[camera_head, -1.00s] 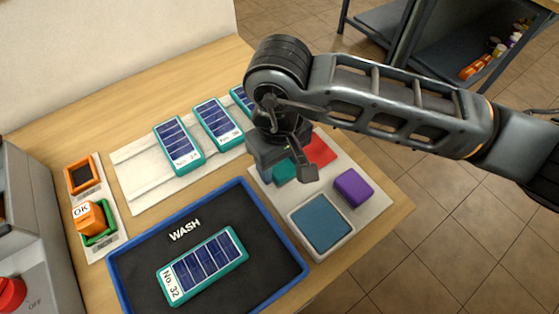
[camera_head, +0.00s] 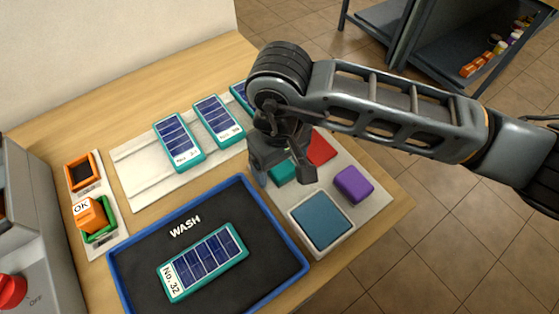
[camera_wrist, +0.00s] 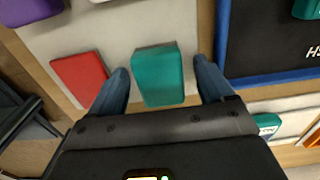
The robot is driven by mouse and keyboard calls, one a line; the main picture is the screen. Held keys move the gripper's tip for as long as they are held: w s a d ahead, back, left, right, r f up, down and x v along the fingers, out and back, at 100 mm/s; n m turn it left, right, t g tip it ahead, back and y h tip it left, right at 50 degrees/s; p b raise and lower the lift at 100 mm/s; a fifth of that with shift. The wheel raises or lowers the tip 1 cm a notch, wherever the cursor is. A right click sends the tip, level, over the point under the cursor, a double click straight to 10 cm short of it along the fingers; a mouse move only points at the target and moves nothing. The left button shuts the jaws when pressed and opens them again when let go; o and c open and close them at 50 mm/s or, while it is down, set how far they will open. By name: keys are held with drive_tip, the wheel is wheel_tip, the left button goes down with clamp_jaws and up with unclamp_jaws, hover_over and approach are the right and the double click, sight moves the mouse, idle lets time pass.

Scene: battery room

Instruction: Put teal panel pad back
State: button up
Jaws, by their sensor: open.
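The teal pad (camera_head: 283,173) is a small block on the pale board, left of the red one. In the wrist view the teal pad (camera_wrist: 158,70) stands between the two fingers of my gripper (camera_wrist: 160,80). My gripper is open, with one finger on each side and visible gaps to the pad. In the head view my gripper (camera_head: 284,176) hangs over the board and partly hides the teal pad.
The pale board also bears a red block (camera_head: 320,148), a purple block (camera_head: 353,185) and a blue square pad (camera_head: 322,220). The blue-rimmed wash tray (camera_head: 110,268) holds panel No. 32 (camera_head: 204,262). More panels lie on a pale rack (camera_head: 140,190) behind.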

wheel_tip(320, 180, up, 12)
drive_tip(key=b, duration=0.2)
drive_tip(key=shift+r, duration=0.15)
idle(0.4)
